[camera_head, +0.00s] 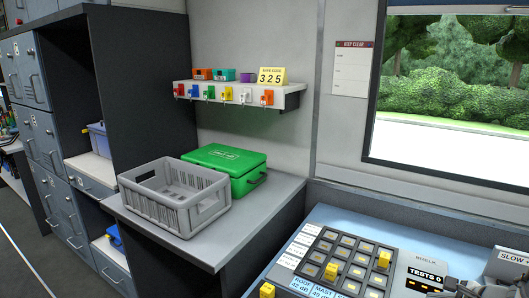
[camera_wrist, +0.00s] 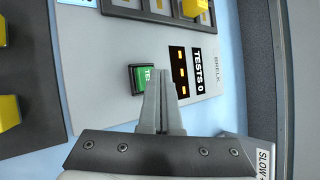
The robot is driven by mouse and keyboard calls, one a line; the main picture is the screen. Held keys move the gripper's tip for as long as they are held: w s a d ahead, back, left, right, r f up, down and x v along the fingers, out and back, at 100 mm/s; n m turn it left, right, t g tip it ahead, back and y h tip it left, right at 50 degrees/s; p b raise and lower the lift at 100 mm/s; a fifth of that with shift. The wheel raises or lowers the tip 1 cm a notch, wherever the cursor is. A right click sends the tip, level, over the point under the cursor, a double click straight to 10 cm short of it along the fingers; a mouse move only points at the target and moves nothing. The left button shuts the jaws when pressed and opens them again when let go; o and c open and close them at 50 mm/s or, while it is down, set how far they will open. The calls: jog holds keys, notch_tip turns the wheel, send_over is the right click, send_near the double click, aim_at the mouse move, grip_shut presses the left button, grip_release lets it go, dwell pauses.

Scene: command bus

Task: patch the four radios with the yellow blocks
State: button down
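A dark patch grid with rows of sockets (camera_head: 341,257) lies on the console at lower right. Yellow blocks stand on it: one near the middle (camera_head: 331,272), one at the right edge (camera_head: 384,259). The wrist view shows yellow blocks at the top (camera_wrist: 195,8) and left (camera_wrist: 8,112). My gripper (camera_wrist: 159,75) has its fingers together with nothing visible between them. Its tips are beside a green button (camera_wrist: 145,77) marked TE; contact cannot be told. A display (camera_wrist: 190,75) reads TESTS 0. Radios are not clearly identifiable.
A grey crate (camera_head: 175,205) and green case (camera_head: 225,165) sit on the counter left of the console. A wall shelf (camera_head: 240,92) holds coloured keys and a card reading 325. A SLOW sign (camera_head: 512,258) stands right of the display.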

jog(key=shift+f, duration=0.1)
dwell(0.3)
jog(key=shift+f+b, duration=0.45)
jog(key=shift+b, duration=0.3)
jog(key=shift+f, duration=0.15)
dwell(0.4)
jog(key=shift+r, duration=0.7)
jog(key=shift+r, duration=0.1)
jog(key=shift+r+p, duration=2.15)
jog(key=shift+r, duration=0.75)
